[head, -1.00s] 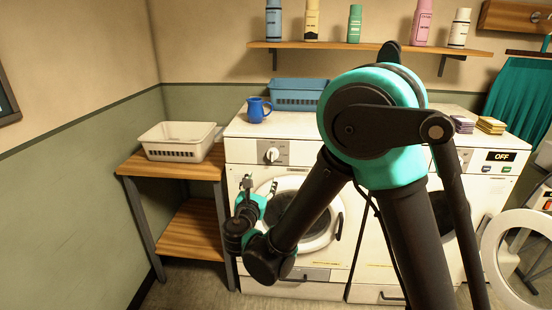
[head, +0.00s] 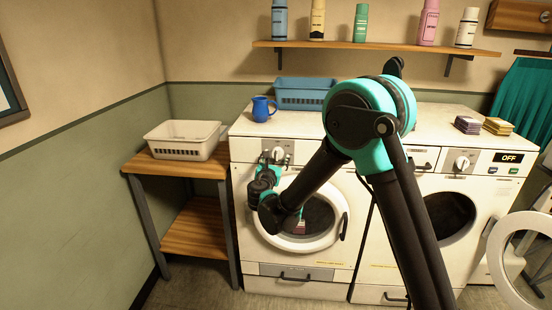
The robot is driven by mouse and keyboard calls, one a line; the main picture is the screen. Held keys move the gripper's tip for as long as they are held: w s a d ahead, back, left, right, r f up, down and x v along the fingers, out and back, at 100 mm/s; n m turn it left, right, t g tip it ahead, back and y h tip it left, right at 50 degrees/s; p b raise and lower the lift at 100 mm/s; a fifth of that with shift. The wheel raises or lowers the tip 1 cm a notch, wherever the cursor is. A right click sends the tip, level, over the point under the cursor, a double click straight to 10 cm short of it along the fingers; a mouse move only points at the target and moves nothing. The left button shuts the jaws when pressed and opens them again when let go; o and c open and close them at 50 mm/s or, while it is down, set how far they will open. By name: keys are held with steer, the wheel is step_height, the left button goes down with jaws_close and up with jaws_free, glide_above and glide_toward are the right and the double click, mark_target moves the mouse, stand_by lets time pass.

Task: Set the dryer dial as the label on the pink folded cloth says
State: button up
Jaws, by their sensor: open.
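The left machine (head: 245,205) has a white dial (head: 278,153) on its front panel. The right machine has a white dial (head: 462,161) beside a display reading OFF (head: 509,158). I cannot tell which is the dryer. My gripper (head: 277,159) is open, its fingertips at the left machine's dial, one on each side; contact is unclear. Two small folded stacks lie on the right machine's top: a purplish one (head: 467,124) and a yellowish one (head: 498,126). No label is readable on them. A small pinkish patch (head: 300,227) shows at the left machine's round door.
A blue mug (head: 261,109) and blue basket (head: 304,94) stand on the left machine. A white basket (head: 184,139) is on the wooden side table (head: 138,163). Bottles line the shelf (head: 380,47). The right machine's round door (head: 497,262) hangs open.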

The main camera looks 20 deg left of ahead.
steer(key=shift+w, duration=0.2)
steer(key=c, duration=1.2)
steer(key=shift+o, duration=0.2)
